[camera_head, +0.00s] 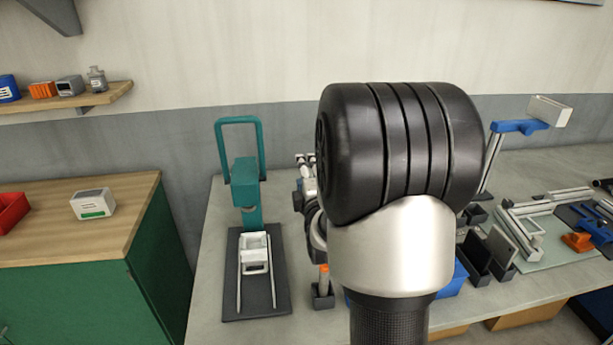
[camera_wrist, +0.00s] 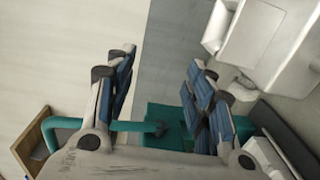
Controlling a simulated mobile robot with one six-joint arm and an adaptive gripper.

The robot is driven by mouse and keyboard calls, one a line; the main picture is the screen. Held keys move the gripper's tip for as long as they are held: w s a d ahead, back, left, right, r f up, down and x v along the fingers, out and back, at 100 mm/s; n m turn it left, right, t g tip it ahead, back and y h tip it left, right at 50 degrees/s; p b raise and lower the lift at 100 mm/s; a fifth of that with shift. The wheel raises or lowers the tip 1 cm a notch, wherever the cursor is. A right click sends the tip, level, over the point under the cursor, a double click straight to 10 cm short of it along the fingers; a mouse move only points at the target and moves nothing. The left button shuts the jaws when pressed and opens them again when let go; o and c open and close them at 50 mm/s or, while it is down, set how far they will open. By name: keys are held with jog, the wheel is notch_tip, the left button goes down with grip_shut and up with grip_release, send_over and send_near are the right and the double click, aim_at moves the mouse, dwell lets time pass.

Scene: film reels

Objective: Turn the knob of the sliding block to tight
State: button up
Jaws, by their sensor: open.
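I cannot make out for sure which part is the sliding block or its knob. A teal press-like stand (camera_head: 246,180) with a loop handle stands on a dark base (camera_head: 232,302) left of my arm; a white slotted piece (camera_head: 254,246) lies on that base. My gripper (camera_wrist: 160,67) is open, its blue-padded fingers apart with nothing between the tips. Teal parts (camera_wrist: 168,116) show beyond and between the fingers in the wrist view. In the head view my arm's dark joint hides most of the gripper and the bench behind it.
On the right of the bench are a blue-armed post (camera_head: 520,126), a light rail frame (camera_head: 522,222), dark upright holders (camera_head: 497,250) and an orange piece (camera_head: 577,242). An orange-topped post (camera_head: 323,282) stands near my arm. A wooden-topped green cabinet (camera_head: 130,225) is at left.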

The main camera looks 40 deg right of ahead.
jog(key=shift+w+d+r+m+g+p, duration=0.2)
jog(key=shift+w+m+g+p, duration=0.1)
jog(key=shift+m+p, duration=0.35)
notch_tip(320, 180, up, 8)
jog(key=s+a+m+g+y+p, duration=0.2)
jog(key=m+g+y+p, duration=0.8)
jog(key=m+p, duration=1.9)
jog(key=w+f+m+b, duration=0.1)
jog(key=f+m+b, duration=0.1)
jog(key=f, duration=0.3)
jog(key=d+f+m+g+h+b, duration=0.1)
jog(key=f+b, duration=0.2)
jog(key=f, duration=0.3)
jog(key=w+d+f+m+g+h+b, duration=0.1)
jog(key=f+m+b, duration=0.1)
jog(key=f, duration=0.4)
jog(key=shift+w+m+b, duration=0.35)
jog(key=shift+d, duration=0.1)
jog(key=shift+c, duration=0.4)
